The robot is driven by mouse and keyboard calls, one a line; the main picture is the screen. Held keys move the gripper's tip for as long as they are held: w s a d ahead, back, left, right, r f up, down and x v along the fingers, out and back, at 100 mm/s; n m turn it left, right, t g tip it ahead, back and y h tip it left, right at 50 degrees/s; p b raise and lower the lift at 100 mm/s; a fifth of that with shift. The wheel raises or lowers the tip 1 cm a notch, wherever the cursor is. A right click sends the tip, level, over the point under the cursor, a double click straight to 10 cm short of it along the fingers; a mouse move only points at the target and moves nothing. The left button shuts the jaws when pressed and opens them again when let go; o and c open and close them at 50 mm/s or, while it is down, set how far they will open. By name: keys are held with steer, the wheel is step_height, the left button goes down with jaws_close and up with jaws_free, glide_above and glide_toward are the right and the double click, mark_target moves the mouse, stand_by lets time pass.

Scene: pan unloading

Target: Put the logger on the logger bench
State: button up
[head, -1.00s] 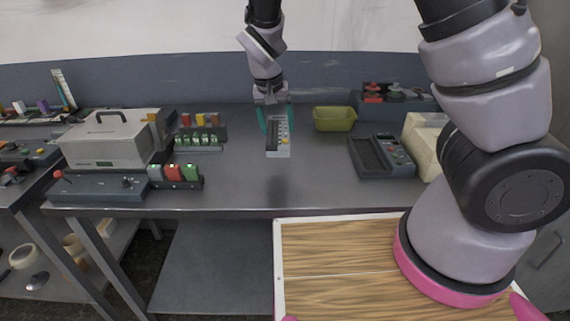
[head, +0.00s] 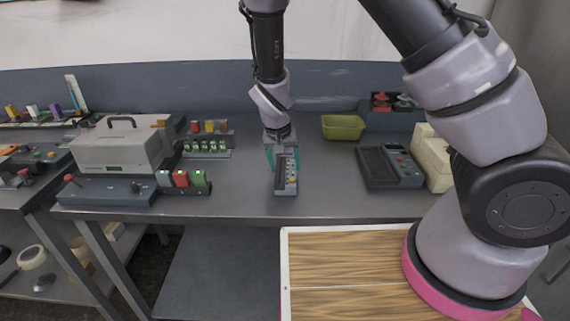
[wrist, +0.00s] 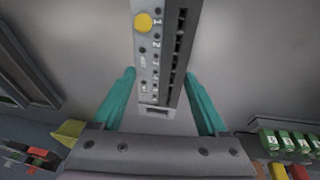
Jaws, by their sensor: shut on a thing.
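The logger (head: 286,181) is a long grey box with a yellow button and a numbered row of ports along its face. It also shows in the wrist view (wrist: 150,50), running up between the teal fingers. My gripper (head: 283,157) is shut on it near one end. The logger is over the middle of the grey metal bench (head: 240,200), close to its front edge. I cannot tell whether its underside touches the bench top.
A grey case (head: 122,145) and coloured switch blocks (head: 182,180) stand to the left. A green bin (head: 343,127), a dark device with a keypad (head: 390,166) and a cream block (head: 433,157) are to the right. Bench top around the logger is clear.

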steer(key=o, duration=1.5)
steer(key=shift+f, duration=0.1)
steer(key=shift+o, duration=0.2)
steer(key=v, duration=1.2)
steer(key=s+d+r+m+y, duration=0.15)
steer(key=d+r+y, duration=0.25)
steer(key=d+r, duration=1.05)
steer(key=s+d+r+m+t, duration=0.2)
steer(key=s+d+r+t, duration=0.2)
steer(key=s+d+r, duration=0.6)
steer(key=shift+r+t+h, duration=0.3)
steer(key=shift+r, duration=0.45)
steer(key=shift+d, duration=0.1)
